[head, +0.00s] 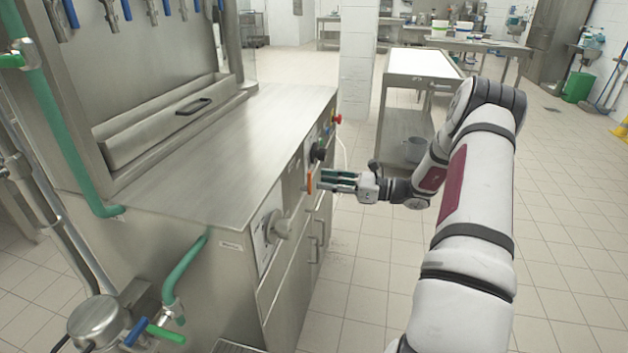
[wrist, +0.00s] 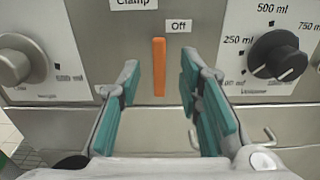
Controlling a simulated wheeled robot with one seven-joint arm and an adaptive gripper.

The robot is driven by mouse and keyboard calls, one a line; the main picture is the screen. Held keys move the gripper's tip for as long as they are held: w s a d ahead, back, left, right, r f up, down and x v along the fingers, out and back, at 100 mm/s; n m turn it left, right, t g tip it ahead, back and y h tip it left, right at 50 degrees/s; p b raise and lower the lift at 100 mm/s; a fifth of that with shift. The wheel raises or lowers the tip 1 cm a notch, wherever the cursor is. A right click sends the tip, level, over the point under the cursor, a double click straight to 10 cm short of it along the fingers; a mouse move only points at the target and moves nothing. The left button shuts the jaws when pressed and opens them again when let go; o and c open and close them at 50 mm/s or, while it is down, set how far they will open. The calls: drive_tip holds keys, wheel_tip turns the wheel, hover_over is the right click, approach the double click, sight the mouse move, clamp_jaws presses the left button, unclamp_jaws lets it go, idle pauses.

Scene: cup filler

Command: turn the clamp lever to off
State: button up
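The clamp lever (wrist: 159,67) is a slim orange bar on the steel front panel, standing upright in the wrist view. A "Clamp" label (wrist: 134,3) is above it, and an "Off" label (wrist: 178,26) is just right of its upper end. The lever also shows in the head view (head: 309,182) on the machine's front. My gripper (wrist: 158,75) is open, its teal-padded fingers to the left and right of the lever with gaps on both sides. In the head view my gripper (head: 328,181) points at the panel, its tips close to the lever. I cannot tell whether the tips reach past its face.
A grey knob (wrist: 14,66) is on the panel to the left. A black volume dial (wrist: 277,56) is to the right. A small hook-like handle (wrist: 270,134) is below the dial. The steel counter (head: 225,150) lies above the panel. Tiled floor is clear nearby.

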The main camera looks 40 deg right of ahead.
drive_tip(key=v, duration=0.6)
drive_tip(key=shift+s+d, duration=0.15)
drive_tip(key=shift+s, duration=0.1)
